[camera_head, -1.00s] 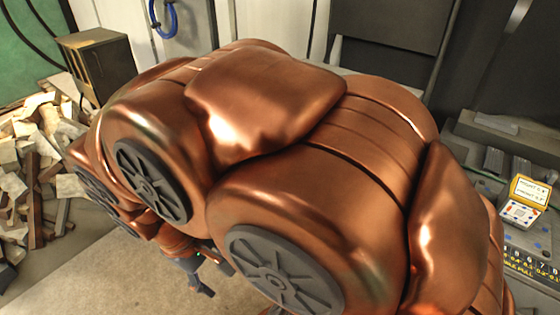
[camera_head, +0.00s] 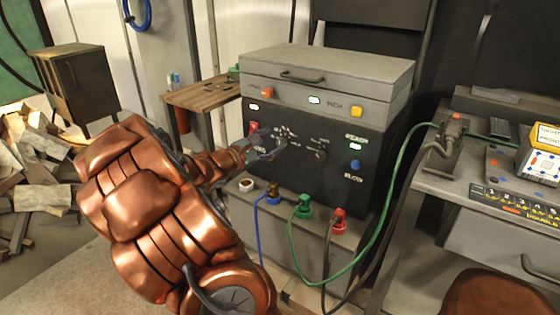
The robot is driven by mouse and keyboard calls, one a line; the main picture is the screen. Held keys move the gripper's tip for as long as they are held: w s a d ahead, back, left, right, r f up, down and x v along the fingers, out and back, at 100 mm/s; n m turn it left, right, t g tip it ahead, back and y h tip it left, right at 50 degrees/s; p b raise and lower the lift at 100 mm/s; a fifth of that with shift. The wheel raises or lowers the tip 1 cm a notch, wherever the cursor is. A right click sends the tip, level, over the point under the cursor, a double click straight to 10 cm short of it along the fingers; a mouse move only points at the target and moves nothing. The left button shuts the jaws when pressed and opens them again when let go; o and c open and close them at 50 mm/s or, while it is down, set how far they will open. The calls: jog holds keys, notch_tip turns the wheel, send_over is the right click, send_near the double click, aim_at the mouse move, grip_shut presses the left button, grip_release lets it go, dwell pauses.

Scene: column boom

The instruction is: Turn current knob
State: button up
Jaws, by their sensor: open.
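A grey machine with a black front panel (camera_head: 335,178) stands in the middle of the view. The panel carries small dark controls (camera_head: 320,150) with pale markings, and a blue button (camera_head: 354,165) at its right. I cannot read which control is the current knob. My gripper (camera_head: 266,146) is open in front of the panel's left half, close to the dark controls. I cannot tell whether it touches one.
Blue, green and red plugs (camera_head: 339,216) with cables sit on the ledge below the panel. A green cable (camera_head: 380,235) runs right to a grey bench (camera_head: 445,188). A wooden side table (camera_head: 205,93) stands behind left.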

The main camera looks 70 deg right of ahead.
aim_at(280, 144)
jog(key=w+d+f+n+t+h+b, duration=0.1)
jog(key=w+d+f+n+t+b, duration=0.2)
jog(key=d+f, duration=0.4)
jog(key=shift+n+g, duration=0.3)
jog(key=shift+n, duration=0.3)
jog(key=shift+s+d+f, duration=0.15)
jog(key=shift+s+d, duration=0.05)
jog(key=shift+d, duration=0.85)
jog(key=shift+s+d+f, duration=0.2)
jog(key=shift+s+d, duration=0.05)
jog(key=shift+d, duration=0.8)
jog(key=shift+s+d+f, duration=0.15)
jog(key=shift+s+d, duration=0.05)
jog(key=shift+d, duration=0.85)
grip_shut()
